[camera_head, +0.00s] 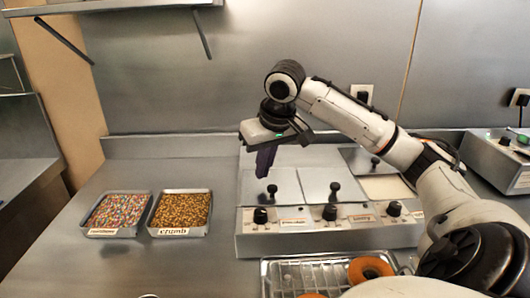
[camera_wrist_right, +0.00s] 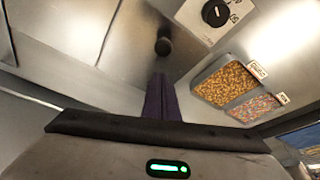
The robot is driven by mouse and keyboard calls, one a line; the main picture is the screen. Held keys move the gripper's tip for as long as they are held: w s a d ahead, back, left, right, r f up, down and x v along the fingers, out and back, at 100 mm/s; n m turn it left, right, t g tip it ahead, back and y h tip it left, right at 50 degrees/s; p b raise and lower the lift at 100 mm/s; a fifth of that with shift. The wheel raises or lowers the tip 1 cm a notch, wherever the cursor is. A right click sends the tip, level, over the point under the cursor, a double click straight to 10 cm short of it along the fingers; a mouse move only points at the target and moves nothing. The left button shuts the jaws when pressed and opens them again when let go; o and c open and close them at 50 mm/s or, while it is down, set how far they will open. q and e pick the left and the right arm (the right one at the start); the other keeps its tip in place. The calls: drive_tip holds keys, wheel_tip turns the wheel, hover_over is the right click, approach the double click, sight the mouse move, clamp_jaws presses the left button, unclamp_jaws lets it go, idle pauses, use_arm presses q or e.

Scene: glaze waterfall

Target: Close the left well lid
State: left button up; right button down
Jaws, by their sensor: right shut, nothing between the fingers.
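The left well lid (camera_head: 254,185) is a flat grey metal panel at the left of the glaze station (camera_head: 380,238). It lies flat and appears to cover its well. Its black knob (camera_head: 272,189) stands near the panel's front; a black knob (camera_wrist_right: 163,46) also shows ahead of the fingers in the wrist view. My right gripper (camera_head: 264,172) is above the rear part of this lid, purple fingers pointing down, shut and empty. The fingers (camera_wrist_right: 159,98) are together and apart from the knob. Whether the tips touch the lid is unclear. My left gripper is out of view.
The middle lid (camera_head: 318,182) also lies flat. The right lid (camera_head: 355,157) sits back, exposing cream-coloured glaze (camera_head: 386,188). Dials (camera_head: 330,212) line the station's front. Trays of sprinkles (camera_head: 118,211) and crumb (camera_head: 180,210) stand left. A rack (camera_head: 280,275) with doughnuts is in front.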

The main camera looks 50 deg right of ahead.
sight(268, 193)
drive_tip(key=shift+w+d+r, duration=0.2)
drive_tip(key=shift+w+r, duration=0.3)
drive_tip(key=shift+r, duration=0.35)
drive_tip(key=v, duration=0.8)
drive_tip(key=shift+s+r, duration=0.3)
drive_tip(key=shift+r, duration=0.05)
drive_tip(key=shift+s, duration=0.1)
